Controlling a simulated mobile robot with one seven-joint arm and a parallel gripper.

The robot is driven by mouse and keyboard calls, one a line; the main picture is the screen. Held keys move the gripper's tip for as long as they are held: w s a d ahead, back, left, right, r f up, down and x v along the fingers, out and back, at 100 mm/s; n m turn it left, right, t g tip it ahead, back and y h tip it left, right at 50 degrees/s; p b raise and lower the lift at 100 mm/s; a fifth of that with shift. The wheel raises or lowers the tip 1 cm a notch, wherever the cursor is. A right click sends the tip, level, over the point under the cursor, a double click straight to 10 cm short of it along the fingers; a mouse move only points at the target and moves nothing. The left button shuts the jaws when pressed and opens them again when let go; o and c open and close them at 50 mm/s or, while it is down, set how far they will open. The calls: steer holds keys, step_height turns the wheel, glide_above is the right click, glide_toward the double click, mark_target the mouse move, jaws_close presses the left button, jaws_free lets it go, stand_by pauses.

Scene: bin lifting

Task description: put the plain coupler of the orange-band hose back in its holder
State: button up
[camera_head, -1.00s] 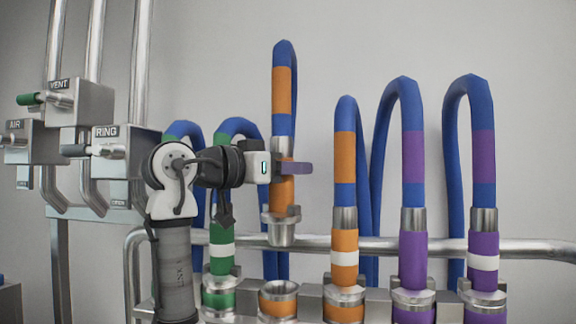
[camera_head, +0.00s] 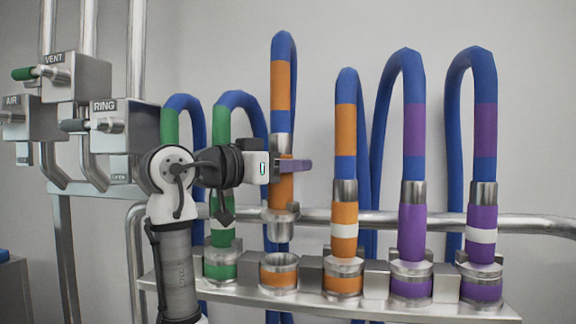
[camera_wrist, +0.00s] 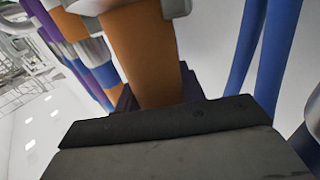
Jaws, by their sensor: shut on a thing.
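The plain coupler (camera_head: 282,190) of the orange-band hose (camera_head: 281,85) has an orange sleeve without a white stripe and a metal end. My gripper (camera_head: 284,166) is shut on it from the left, near the top of the orange sleeve. The coupler hangs upright, its metal end a little above the open holder (camera_head: 279,270), which has an orange band and a metal rim. The two look lined up sideways; depth is hard to judge. In the wrist view the orange coupler (camera_wrist: 142,55) stands between the jaws; its lower end is out of sight.
A white-striped orange coupler (camera_head: 344,225) sits in the holder to the right. Two purple couplers (camera_head: 412,232) sit further right, and a green one (camera_head: 221,240) to the left. A metal rail (camera_head: 385,217) runs behind. Valve boxes (camera_head: 122,125) stand at left.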

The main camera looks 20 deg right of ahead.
mark_target(287, 208)
steer(key=shift+f+b, duration=1.05)
steer(key=shift+f, duration=0.5)
steer(key=shift+f+b, duration=0.8)
steer(key=shift+f, duration=0.3)
steer(key=shift+f+b, duration=0.7)
steer(key=shift+f, duration=0.45)
stand_by(0.4)
steer(key=o, duration=1.4)
steer(key=shift+c, duration=0.2)
steer(key=b+v, duration=0.4)
steer(key=v, duration=1)
